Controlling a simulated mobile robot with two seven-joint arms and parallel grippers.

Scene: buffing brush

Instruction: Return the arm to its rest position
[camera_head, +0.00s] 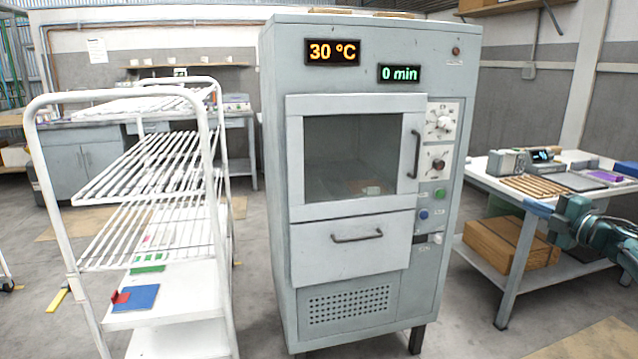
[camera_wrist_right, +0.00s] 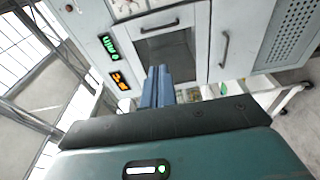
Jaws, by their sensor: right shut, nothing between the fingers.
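My right gripper (camera_head: 535,209) is at the right of the head view, in front of the side table and to the right of the oven. Its blue fingers are together and empty; in the right wrist view they (camera_wrist_right: 158,88) show closed, with the oven (camera_wrist_right: 195,45) beyond, apart from it. My right arm enters from the right edge. The grey oven (camera_head: 375,25) stands in the middle, its windowed door shut and its drawer shut. Its displays read 30 °C and 0 min. A small light item (camera_head: 371,190) shows dimly behind the door window. My left gripper is not in view.
A white wire rack cart (camera_head: 216,160) stands left of the oven, with a blue mat (camera_head: 137,297) and a red block on a low shelf. A side table (camera_head: 482,178) at right holds devices and wooden strips, with cardboard boxes (camera_head: 490,240) below. Floor at front right is clear.

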